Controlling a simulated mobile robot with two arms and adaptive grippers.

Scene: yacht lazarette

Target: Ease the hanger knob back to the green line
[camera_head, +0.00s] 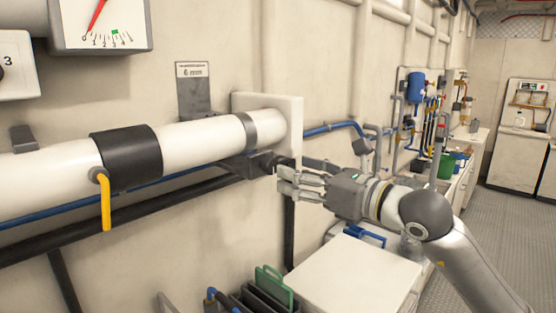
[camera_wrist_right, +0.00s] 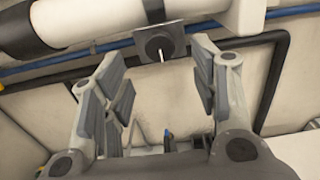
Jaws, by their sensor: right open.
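The dark hanger knob (camera_head: 267,162) sits under the white pipe near its wall plate. In the right wrist view the knob (camera_wrist_right: 159,46) is round and black with a pale pointer mark, on a dark square plate. A gauge (camera_head: 130,12) at the top left has a red needle (camera_head: 97,14) with its tip by 0, left of the green line (camera_head: 115,32) near 3. My right gripper (camera_head: 281,181) is open and empty, close to the knob. In the right wrist view the knob shows between the spread fingers (camera_wrist_right: 157,62), beyond their tips. My left gripper is out of view.
Blue and black lines run below. A white box top (camera_head: 350,275) lies under my right arm. Open floor is at the right.

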